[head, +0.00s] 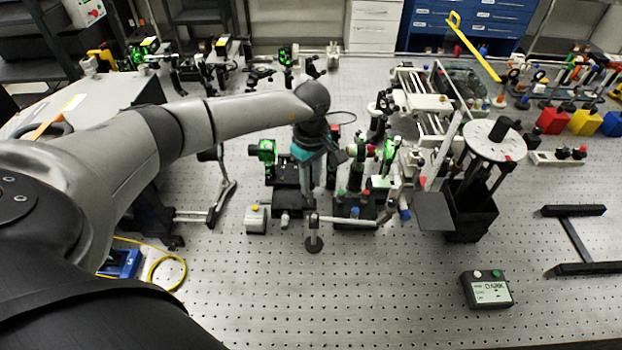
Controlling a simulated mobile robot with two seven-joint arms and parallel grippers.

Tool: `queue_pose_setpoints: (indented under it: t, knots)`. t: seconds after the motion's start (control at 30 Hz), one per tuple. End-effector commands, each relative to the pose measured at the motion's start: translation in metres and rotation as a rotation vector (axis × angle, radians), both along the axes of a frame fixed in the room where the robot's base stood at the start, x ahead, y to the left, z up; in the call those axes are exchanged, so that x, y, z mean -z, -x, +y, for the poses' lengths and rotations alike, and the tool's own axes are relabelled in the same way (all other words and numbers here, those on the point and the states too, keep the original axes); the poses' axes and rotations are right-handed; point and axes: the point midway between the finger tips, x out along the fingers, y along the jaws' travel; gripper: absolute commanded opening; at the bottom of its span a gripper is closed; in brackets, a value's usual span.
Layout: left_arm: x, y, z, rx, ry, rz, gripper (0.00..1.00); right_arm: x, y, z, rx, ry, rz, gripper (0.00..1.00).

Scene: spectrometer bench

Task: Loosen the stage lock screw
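My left arm reaches in from the left, and my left gripper (316,172) points down over the middle of the bench. It is among the small optics, close to a black stage assembly (356,208) with coloured knobs. The fingers look thin and dark from here, and I cannot tell whether they are open or shut or touch anything. I cannot single out the stage lock screw; it is too small or hidden by the gripper and nearby parts. My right gripper is not in view.
A green-faced mount (264,151) stands left of the gripper. A white round dial (493,140) on a black stand is to the right. A small display box (487,290) reading "DARK" lies at the front right. The perforated bench (370,300) is mostly clear in front.

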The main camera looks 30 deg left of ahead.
Motion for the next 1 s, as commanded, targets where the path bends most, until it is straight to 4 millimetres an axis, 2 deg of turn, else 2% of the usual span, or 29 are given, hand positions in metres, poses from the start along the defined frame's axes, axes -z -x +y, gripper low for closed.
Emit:
queue_pose_setpoints:
  t: [0.03,0.23,0.27,0.73,1.0]
  knots:
    - [-0.0003,-0.0001,0.0000,0.000,0.000,0.000,0.23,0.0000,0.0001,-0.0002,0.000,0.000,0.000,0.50]
    - [-0.0004,-0.0001,0.0000,0.000,0.000,0.000,0.01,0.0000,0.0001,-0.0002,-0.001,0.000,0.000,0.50]
    - [-0.0004,-0.0001,0.0000,0.000,0.000,0.000,0.00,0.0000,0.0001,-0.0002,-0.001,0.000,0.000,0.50]
    - [-0.0006,-0.0002,0.0001,-0.009,0.000,-0.001,0.00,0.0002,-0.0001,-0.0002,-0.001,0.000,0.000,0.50]
    - [-0.0003,-0.0003,0.0000,-0.106,0.000,-0.001,0.00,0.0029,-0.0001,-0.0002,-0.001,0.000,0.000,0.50]
